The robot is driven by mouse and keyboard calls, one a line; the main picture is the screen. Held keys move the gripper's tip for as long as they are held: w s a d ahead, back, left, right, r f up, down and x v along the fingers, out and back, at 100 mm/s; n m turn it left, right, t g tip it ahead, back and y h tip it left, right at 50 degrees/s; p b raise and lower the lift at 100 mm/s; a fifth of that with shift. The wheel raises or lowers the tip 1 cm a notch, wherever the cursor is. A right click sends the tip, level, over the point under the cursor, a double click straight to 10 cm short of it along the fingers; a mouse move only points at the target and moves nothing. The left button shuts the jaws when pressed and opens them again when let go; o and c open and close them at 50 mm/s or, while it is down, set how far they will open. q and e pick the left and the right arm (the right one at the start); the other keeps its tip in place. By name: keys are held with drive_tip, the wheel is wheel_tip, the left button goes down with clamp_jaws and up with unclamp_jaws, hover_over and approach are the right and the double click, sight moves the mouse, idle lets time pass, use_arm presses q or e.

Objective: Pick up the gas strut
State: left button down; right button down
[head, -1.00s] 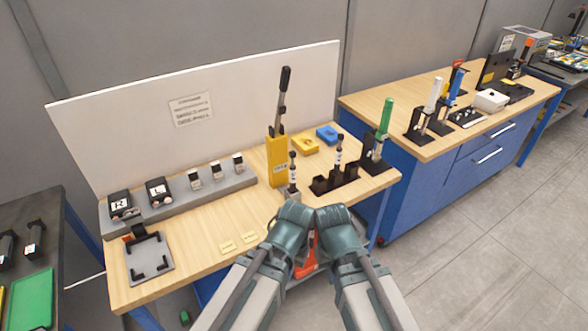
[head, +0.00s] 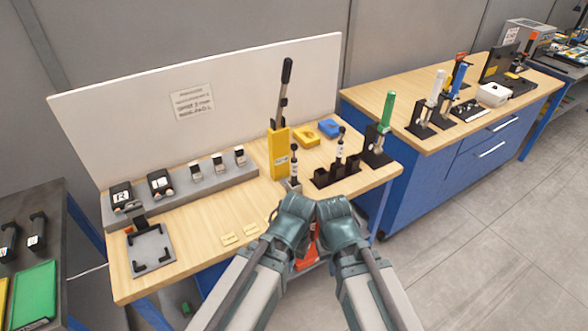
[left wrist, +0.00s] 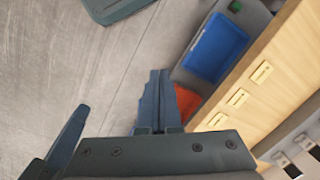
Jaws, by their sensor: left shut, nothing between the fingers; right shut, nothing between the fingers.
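Two slim struts with black tops and pale label bands stand upright on the wooden bench. One strut (head: 294,165) is in a small grey holder beside the yellow block; the other strut (head: 339,148) is in a black slotted stand (head: 335,174). I cannot tell which is the gas strut. My left gripper (left wrist: 159,75) is shut and empty in the left wrist view, over the floor beside the bench edge. My right gripper (head: 338,222) is shut and empty in front of the bench's near edge, beside the left one. Its fingertips are mostly hidden in the head view.
A yellow block (head: 279,155) with a tall black lever stands behind the nearer strut. A green-handled tool (head: 385,115) stands at the bench's right end. A grey rail (head: 180,197) with several small blocks and a black-cornered plate (head: 152,250) lie left. A blue bin (left wrist: 212,48) sits below the bench edge.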

use_arm(q)
drive_tip(key=c, duration=1.6)
unclamp_jaws()
drive_tip(key=c, duration=1.3)
unclamp_jaws()
drive_tip(key=shift+w, duration=0.15)
drive_tip(key=shift+c, duration=0.2)
drive_tip(key=o, duration=0.5)
drive_tip(key=shift+t+h, duration=0.5)
drive_tip(key=shift+t, duration=0.4)
drive_tip(key=w, duration=0.4)
drive_tip(key=shift+w+d+f+b, duration=0.35)
drive_tip(key=shift+b, duration=0.05)
drive_tip(key=n+t+h+b, duration=0.2)
drive_tip(key=t+b, duration=0.1)
drive_tip(key=t, duration=0.9)
approach(294, 156)
drive_tip(key=shift+f+b+x, duration=0.2)
drive_tip(key=shift+b+x, duration=2.2)
drive_tip(key=shift+x, duration=4.6)
drive_tip(key=shift+s, duration=0.2)
